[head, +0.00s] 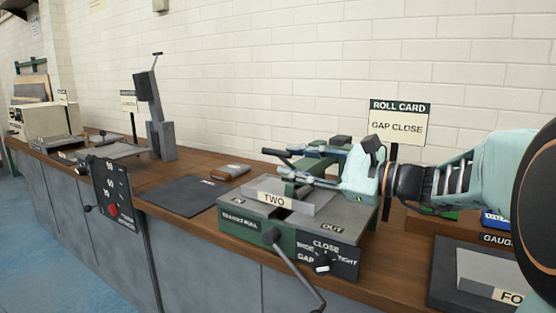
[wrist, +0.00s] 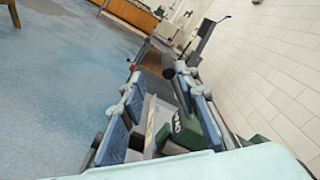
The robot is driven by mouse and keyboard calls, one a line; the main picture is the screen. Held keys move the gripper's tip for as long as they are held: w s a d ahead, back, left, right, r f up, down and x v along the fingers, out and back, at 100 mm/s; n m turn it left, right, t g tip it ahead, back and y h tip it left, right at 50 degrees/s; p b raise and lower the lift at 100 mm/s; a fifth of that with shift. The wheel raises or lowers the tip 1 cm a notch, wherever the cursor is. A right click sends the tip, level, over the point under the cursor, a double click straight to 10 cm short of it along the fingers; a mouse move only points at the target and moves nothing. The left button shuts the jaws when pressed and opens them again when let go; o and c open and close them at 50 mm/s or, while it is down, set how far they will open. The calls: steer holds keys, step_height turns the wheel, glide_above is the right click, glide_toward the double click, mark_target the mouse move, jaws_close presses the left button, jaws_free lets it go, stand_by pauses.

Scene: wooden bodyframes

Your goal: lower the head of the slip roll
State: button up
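The slip roll (head: 290,235) is a green and grey machine on the wooden bench, with a "TWO" plate on top, "IN" and "OUT" marks and a crank hanging at the front. Its green head block (wrist: 178,132), with partly readable lettering, shows between and below my fingers in the wrist view. My gripper (head: 278,161) is over the top of the machine from the right, its blue-padded fingers spread apart and pointing left. The fingers also show apart in the wrist view (wrist: 160,76). I cannot tell whether they touch the head, which the gripper largely hides in the head view.
A "ROLL CARD GAP CLOSE" sign (head: 399,122) stands behind. The front panel (head: 326,258) reads "CLOSE" and has a gap knob (head: 322,266). An upright grey machine (head: 158,120) stands farther left.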

steer(key=v, duration=0.6)
steer(key=shift+s+d, duration=0.2)
steer(key=shift+d, duration=0.05)
